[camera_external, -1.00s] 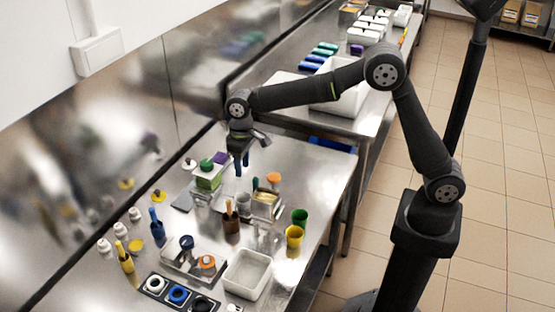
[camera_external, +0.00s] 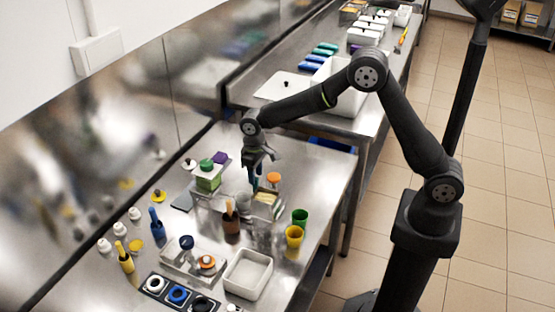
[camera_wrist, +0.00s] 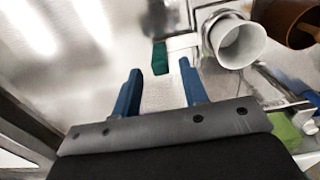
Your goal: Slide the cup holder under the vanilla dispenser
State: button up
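My gripper (camera_external: 256,180) points down over the table with its two blue fingers apart and empty. In the wrist view the gripper (camera_wrist: 160,68) has a dark green grip block (camera_wrist: 160,58) between and just beyond its fingertips. A pale bar joins the block to the cup holder's metal ring (camera_wrist: 207,38). A light grey cup (camera_wrist: 240,44) sits in the ring. In the external view the cup (camera_external: 243,200) is partly hidden near the gripper. A dispenser with an orange knob (camera_external: 273,179) stands right of the gripper and a green-knobbed one (camera_external: 207,178) stands left. I cannot tell which is vanilla.
A brown cup with a wooden-handled tool (camera_external: 231,228) stands in front of the holder. Green (camera_external: 299,217) and yellow (camera_external: 294,236) cups stand at right. A white bin (camera_external: 248,274) is at the front. The table's back right is clear.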

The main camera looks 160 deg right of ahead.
jog(key=shift+f, duration=2.3)
jog(key=shift+c, duration=0.2)
grip_shut()
